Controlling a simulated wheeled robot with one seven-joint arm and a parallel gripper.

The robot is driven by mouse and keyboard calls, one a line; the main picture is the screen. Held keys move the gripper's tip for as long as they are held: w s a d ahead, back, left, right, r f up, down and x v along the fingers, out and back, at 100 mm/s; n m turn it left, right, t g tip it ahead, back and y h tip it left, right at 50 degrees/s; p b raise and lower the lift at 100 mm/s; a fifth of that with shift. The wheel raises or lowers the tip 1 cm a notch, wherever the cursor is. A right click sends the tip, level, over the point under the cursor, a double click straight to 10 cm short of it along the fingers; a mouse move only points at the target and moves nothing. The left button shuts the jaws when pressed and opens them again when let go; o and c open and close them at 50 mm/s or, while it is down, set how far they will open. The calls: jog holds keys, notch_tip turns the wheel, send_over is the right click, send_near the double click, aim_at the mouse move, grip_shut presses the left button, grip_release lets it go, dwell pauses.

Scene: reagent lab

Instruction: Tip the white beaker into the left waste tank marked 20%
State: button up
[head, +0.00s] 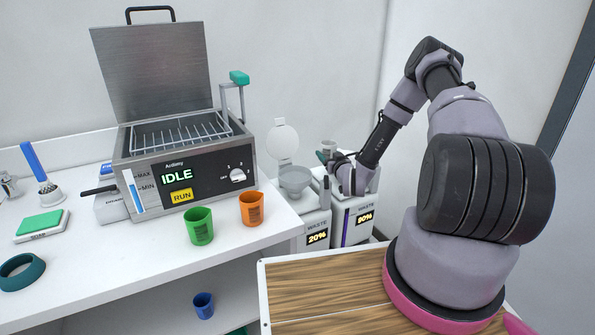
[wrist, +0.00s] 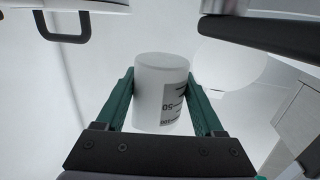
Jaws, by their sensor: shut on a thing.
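My gripper (head: 325,157) is shut on the white beaker, which sits between the two teal fingers in the wrist view (wrist: 161,88). In the head view the beaker (head: 328,146) is small and partly covered by the gripper. It looks about upright, held above the tanks and to the right of the funnel. The left waste tank (head: 314,222) reads 20%. Its round lid (head: 283,140) stands open behind a grey funnel (head: 295,179). The beaker's contents are hidden.
The right waste tank (head: 357,217) reads 90% and stands close beside, under my wrist. On the counter are an orange cup (head: 251,208), a green cup (head: 199,226) and a fryer-like machine (head: 182,165) reading IDLE, with its lid up. A blue cup (head: 204,305) is lower down.

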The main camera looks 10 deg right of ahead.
jog(key=shift+w+d+f, duration=0.25)
jog(key=shift+w+f, duration=0.5)
jog(key=shift+f, duration=0.3)
jog(key=shift+s+a+r+n, duration=0.1)
jog(key=shift+a+r+n, duration=0.25)
jog(key=shift+n, duration=0.35)
jog(key=shift+w+a+r+n, duration=0.1)
jog(key=shift+a+n, duration=0.3)
jog(key=shift+n, duration=0.3)
jog(key=shift+s+a+r+n, duration=0.1)
jog(key=shift+a+r+n, duration=0.25)
jog(key=shift+n, duration=0.35)
jog(key=n, duration=0.2)
jog(key=a+n+h, duration=0.1)
jog(key=n, duration=0.2)
jog(key=a+n, duration=0.1)
jog(key=n, duration=0.2)
jog(key=shift+a+r+h, duration=0.2)
jog(key=shift+h, duration=0.1)
jog(key=shift+f+n+p, duration=0.3)
jog(key=shift+n+p, duration=0.05)
jog(key=shift+n, duration=0.25)
jog(key=shift+a+f+n, duration=0.3)
jog(key=shift+a+n, duration=0.3)
jog(key=shift+a, duration=0.05)
